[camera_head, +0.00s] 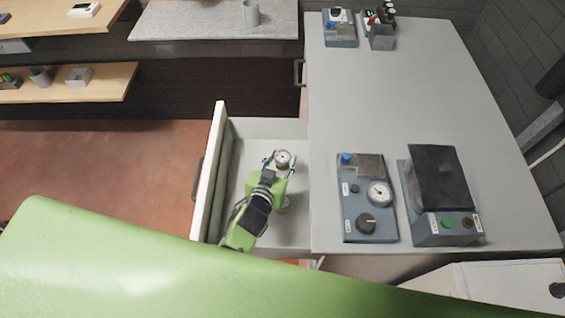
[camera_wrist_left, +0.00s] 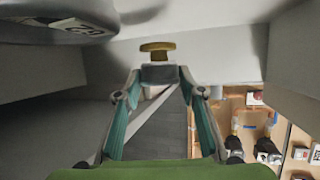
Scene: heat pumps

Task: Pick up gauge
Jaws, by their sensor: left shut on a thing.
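A small round gauge (camera_head: 283,158) with a white dial shows at the tips of my left gripper (camera_head: 281,168), inside the open drawer (camera_head: 240,128). The left gripper is shut on it. In the left wrist view, the two fingers (camera_wrist_left: 159,88) close in on a grey piece (camera_wrist_left: 157,73) with a brass-coloured end (camera_wrist_left: 157,46) beyond it. How this piece joins the dial is hidden. My right gripper is not in view.
The drawer's front wall and the grey worktop (camera_head: 400,95) flank the gripper. Two control boxes stand on the worktop, one with a built-in gauge (camera_head: 379,193). A round object (camera_wrist_left: 60,28) is close to the left wrist camera. Wooden shelves (camera_head: 60,85) stand at the left.

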